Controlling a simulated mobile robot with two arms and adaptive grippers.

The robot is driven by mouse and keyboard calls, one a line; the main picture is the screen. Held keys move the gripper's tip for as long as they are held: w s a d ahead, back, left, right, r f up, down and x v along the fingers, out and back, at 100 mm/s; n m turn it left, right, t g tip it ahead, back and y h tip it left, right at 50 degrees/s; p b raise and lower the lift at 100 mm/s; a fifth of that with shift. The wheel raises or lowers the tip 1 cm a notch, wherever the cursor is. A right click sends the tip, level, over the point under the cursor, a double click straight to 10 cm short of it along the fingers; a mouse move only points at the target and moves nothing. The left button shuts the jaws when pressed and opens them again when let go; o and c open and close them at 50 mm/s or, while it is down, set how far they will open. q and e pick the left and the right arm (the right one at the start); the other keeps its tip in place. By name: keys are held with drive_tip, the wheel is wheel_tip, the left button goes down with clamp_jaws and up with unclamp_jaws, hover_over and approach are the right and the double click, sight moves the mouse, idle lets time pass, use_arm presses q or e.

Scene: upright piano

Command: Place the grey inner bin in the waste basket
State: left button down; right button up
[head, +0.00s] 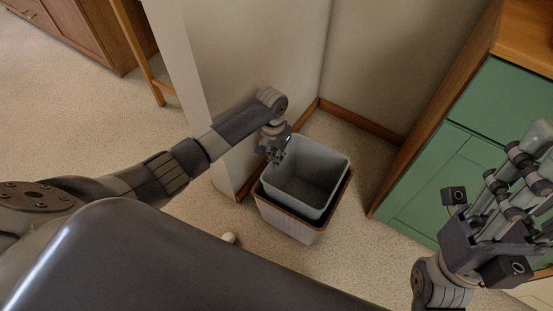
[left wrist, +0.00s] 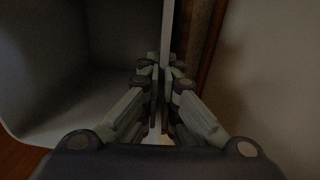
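The grey inner bin (head: 322,203) sits partly inside the waste basket (head: 288,220) in the head view, its rim standing above the basket's brown rim. The basket is pale-sided and stands on the carpet in the corner. My left gripper (head: 275,155) is at the bin's left rim. In the left wrist view, the fingers of the left gripper (left wrist: 164,100) are closed on the bin's thin wall, with the bin's inside (left wrist: 90,85) to the left. How deep the bin reaches is hidden. My right gripper (head: 515,185) is raised at the right, away from the bin; its fingertip gap is unclear.
A pale wall (head: 255,55) stands behind and left of the basket. A green cabinet (head: 450,165) with a wooden top stands at the right. A small white object (head: 229,238) lies on the carpet left of the basket. Open carpet (head: 60,110) lies at the left.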

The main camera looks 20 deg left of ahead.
use_arm(q)
drive_tip(key=shift+f, duration=0.15)
drive_tip(key=shift+f, duration=0.45)
drive_tip(key=c, duration=1.8)
unclamp_jaws()
